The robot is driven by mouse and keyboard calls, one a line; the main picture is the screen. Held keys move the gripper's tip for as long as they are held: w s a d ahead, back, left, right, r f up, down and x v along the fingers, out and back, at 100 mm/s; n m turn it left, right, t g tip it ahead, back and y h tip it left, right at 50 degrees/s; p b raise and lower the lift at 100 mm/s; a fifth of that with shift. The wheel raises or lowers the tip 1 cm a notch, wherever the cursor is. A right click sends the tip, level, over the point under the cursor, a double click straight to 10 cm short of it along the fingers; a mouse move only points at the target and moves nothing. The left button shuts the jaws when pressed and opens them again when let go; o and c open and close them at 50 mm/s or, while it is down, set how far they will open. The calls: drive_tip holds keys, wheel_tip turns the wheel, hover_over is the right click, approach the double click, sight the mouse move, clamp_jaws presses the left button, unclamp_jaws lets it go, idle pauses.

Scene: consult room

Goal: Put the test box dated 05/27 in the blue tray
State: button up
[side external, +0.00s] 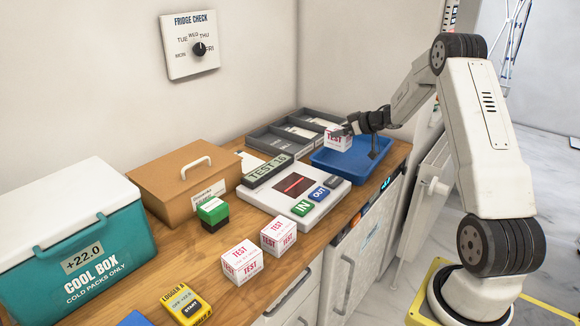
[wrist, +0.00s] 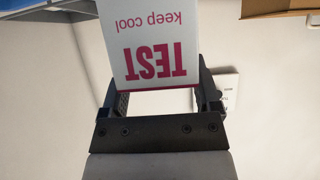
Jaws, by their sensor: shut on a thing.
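My gripper (side external: 352,126) is shut on a white test box (side external: 337,138) with red TEST lettering. It holds the box above the left part of the blue tray (side external: 345,160), whose visible floor looks empty. In the wrist view the held box (wrist: 150,45) shows "TEST keep cool" upside down between the fingers (wrist: 155,95); no date is readable on it. Two more white test boxes, one nearer the camera (side external: 242,262) and one beside it (side external: 278,236), stand on the wooden counter. Their dates are too small to read.
A scanner plate (side external: 325,207) with IN and OUT buttons lies left of the tray. A grey divided organiser (side external: 270,140) stands behind. A brown box (side external: 160,185), teal cool box (side external: 100,260), green-and-black stamp (side external: 212,212) and yellow logger (side external: 187,304) occupy the left counter.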

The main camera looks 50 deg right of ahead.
drive_tip(key=d, duration=0.1)
drive_tip(key=s+d, duration=0.2)
drive_tip(key=shift+f, duration=0.3)
drive_tip(key=shift+w+f, duration=0.1)
drive_tip(key=shift+f, duration=0.1)
drive_tip(key=shift+f, duration=3.15)
drive_tip(key=shift+f, duration=0.6)
drive_tip(key=o, duration=1.3)
drive_tip(key=shift+c, duration=0.2)
drive_tip(key=shift+v, duration=3.9)
